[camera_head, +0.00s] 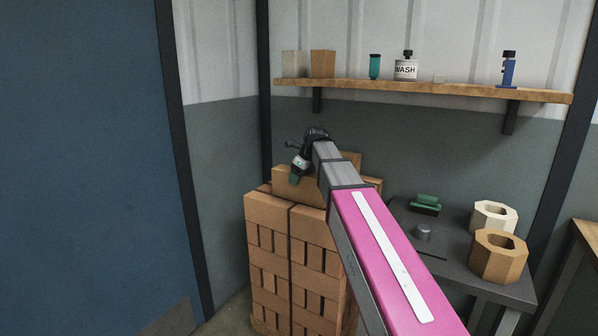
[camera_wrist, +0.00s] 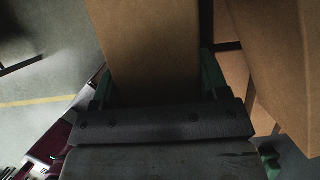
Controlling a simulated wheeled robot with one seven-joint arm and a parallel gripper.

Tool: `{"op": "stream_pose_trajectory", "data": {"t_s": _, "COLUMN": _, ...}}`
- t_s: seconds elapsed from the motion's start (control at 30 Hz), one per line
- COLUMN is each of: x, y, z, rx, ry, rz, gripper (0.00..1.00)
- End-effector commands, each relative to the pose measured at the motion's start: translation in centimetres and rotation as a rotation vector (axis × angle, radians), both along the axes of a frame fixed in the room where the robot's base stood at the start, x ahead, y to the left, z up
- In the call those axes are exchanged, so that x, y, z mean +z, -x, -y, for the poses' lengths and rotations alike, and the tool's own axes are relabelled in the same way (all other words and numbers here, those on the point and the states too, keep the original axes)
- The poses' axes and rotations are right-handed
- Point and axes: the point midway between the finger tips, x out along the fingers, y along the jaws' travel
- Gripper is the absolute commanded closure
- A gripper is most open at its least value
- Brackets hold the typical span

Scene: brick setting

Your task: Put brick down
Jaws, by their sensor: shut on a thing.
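My gripper (camera_head: 296,178) is over the top of a brick stack (camera_head: 270,245) in the head view. In the wrist view its green fingers (camera_wrist: 158,82) are shut on the two sides of a plain tan brick (camera_wrist: 150,45). In the head view a brick (camera_head: 312,192) lies right at the fingers and looks like the held one. It appears level and very close to the stack top. Whether it touches the bricks below is hidden. Another brick (camera_wrist: 275,50) stands close to the right of the held one in the wrist view.
A dark table (camera_head: 450,255) to the right of the stack bears a green tool (camera_head: 426,203), a grey knob-like piece (camera_head: 423,233) and two hollow blocks, cream (camera_head: 480,217) and tan (camera_head: 488,264). A wooden shelf (camera_head: 440,90) with bottles and pots runs along the wall above.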

Motion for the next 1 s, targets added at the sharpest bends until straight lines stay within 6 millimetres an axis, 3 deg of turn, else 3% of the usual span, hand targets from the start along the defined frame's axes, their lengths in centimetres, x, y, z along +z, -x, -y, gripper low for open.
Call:
{"op": "stream_pose_trajectory", "data": {"t_s": 0.4, "x": -0.4, "y": 0.0, "z": 0.0, "rx": 0.0, "ry": -0.002, "rz": 0.001, "gripper": 1.0}}
{"op": "stream_pose_trajectory", "data": {"t_s": 0.43, "x": -0.5, "y": 0.0, "z": 0.0, "rx": 0.0, "ry": 0.0, "rz": 0.0, "gripper": 0.29}}
{"op": "stream_pose_trajectory", "data": {"t_s": 0.5, "x": -0.5, "y": 0.0, "z": 0.0, "rx": 0.0, "ry": 0.0, "rz": 0.0, "gripper": 0.07}}
{"op": "stream_pose_trajectory", "data": {"t_s": 0.83, "x": -0.3, "y": 0.0, "z": 0.0, "rx": 0.0, "ry": 0.0, "rz": 0.0, "gripper": 0.07}}
{"op": "stream_pose_trajectory", "data": {"t_s": 1.0, "x": 1.1, "y": 0.3, "z": 0.4, "rx": 0.0, "ry": 0.0, "rz": 0.0, "gripper": 0.07}}
